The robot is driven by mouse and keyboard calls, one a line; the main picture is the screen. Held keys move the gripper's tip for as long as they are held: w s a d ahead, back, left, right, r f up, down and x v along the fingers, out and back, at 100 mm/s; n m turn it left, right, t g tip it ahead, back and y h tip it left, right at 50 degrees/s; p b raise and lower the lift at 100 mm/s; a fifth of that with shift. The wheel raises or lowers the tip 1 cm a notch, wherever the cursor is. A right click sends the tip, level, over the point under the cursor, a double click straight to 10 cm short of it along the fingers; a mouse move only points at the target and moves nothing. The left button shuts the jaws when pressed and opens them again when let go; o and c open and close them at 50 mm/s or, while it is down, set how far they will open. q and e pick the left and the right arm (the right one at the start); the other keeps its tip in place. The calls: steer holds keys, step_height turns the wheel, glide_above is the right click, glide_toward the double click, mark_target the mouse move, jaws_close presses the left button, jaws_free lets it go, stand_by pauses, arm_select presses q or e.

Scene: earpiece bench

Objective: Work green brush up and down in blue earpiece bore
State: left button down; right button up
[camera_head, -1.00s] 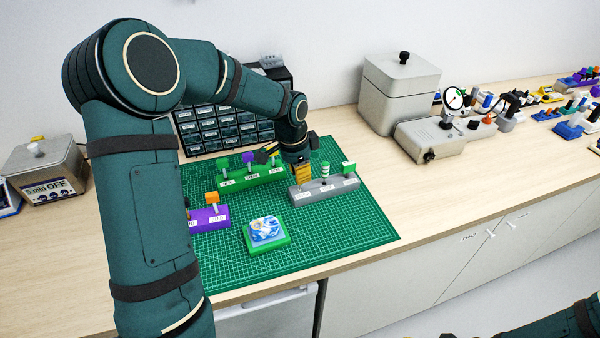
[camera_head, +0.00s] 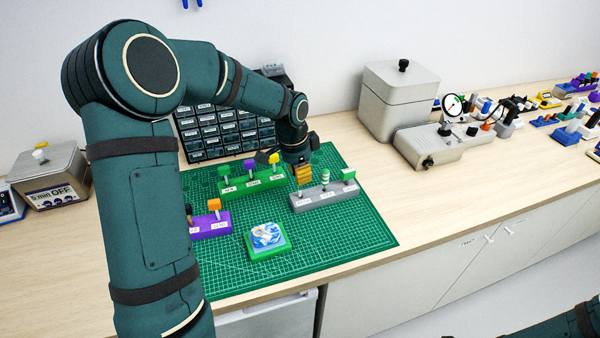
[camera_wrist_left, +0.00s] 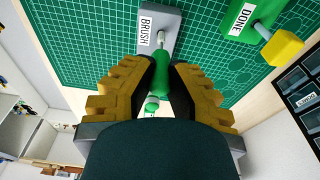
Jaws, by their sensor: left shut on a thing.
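The blue-and-white earpiece (camera_head: 268,234) sits in a green block (camera_head: 262,254) on the mat. The green brush (camera_wrist_left: 162,72) is upright in the grey stand (camera_head: 340,194), at its end labelled BRUSH in the left wrist view (camera_wrist_left: 147,35). My left gripper (camera_head: 303,174) is at the left end of this stand. In the left wrist view its yellow fingers (camera_wrist_left: 160,88) are shut on the brush's green handle, whose metal shank runs to the stand. The brush's lower end is hidden, as is the earpiece bore. My right gripper is out of view.
The grey stand also holds a green-and-white striped tool (camera_head: 326,178) and a green-topped one (camera_head: 348,175). A green rack (camera_head: 240,185) and a purple rack (camera_head: 212,226) stand on the mat (camera_head: 330,235). The mat's right front is clear.

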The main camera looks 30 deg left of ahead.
arm_select(q)
steer(key=shift+r, duration=0.3)
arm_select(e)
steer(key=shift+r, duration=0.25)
arm_select(q)
steer(key=shift+r+p, duration=2.1)
steer(key=shift+r, duration=0.4)
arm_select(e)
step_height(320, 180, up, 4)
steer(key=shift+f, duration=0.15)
